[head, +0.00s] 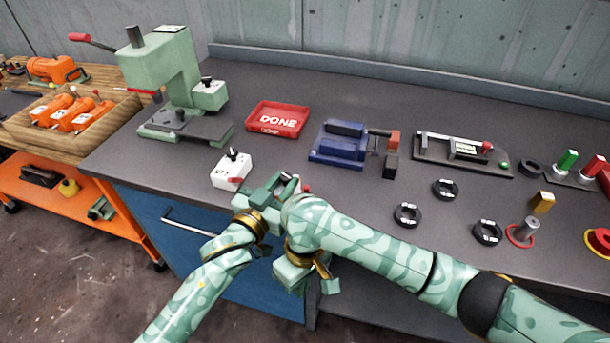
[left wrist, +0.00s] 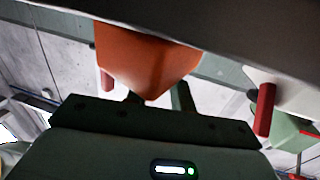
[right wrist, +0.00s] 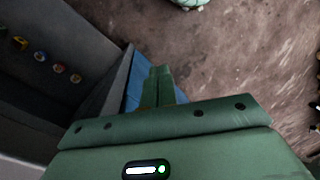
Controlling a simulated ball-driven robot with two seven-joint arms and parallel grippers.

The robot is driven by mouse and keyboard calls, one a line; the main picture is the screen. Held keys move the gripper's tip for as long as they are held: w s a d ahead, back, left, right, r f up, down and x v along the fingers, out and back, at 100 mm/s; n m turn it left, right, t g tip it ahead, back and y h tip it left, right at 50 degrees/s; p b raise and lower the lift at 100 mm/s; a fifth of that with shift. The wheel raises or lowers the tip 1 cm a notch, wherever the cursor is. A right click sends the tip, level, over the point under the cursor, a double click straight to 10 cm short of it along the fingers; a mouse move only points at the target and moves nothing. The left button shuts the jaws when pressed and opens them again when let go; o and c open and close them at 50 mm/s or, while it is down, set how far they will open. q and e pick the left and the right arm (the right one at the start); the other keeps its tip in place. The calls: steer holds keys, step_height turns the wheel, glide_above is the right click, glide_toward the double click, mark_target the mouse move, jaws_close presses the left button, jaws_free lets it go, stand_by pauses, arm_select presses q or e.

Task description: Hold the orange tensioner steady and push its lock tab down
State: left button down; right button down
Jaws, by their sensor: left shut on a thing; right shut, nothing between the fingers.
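In the left wrist view an orange block (left wrist: 145,60), which looks like the tensioner, sits at my left fingertips (left wrist: 158,100), with a short red peg (left wrist: 106,80) beside it. My left gripper (head: 285,187) is shut on it at the bench's front edge; in the head view the gripper hides the block. A small red bit (head: 306,189) shows just right of that gripper. I cannot tell whether the peg is the lock tab or how far down it is. My right gripper (head: 328,281) is shut and empty, lower, in front of the blue cabinet; its closed fingers also show in the right wrist view (right wrist: 160,84).
A white block (head: 231,170) with a black knob and red peg stands left of my left gripper. Behind are a green press (head: 170,75), a red DONE tray (head: 277,119) and a blue fixture (head: 340,145). Black rings (head: 407,215) lie to the right.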

step_height(320, 180, up, 10)
steer(key=d+t+h, duration=0.1)
steer(key=d, duration=0.1)
steer(key=w+r+m+t, duration=0.5)
steer(key=w+r+m, duration=0.2)
steer(key=w+r, duration=0.5)
step_height(320, 180, up, 3)
steer(key=shift+a+f+y, duration=0.15)
steer(key=shift+a+y, duration=0.05)
steer(key=shift+y, duration=0.1)
steer(key=x, duration=1)
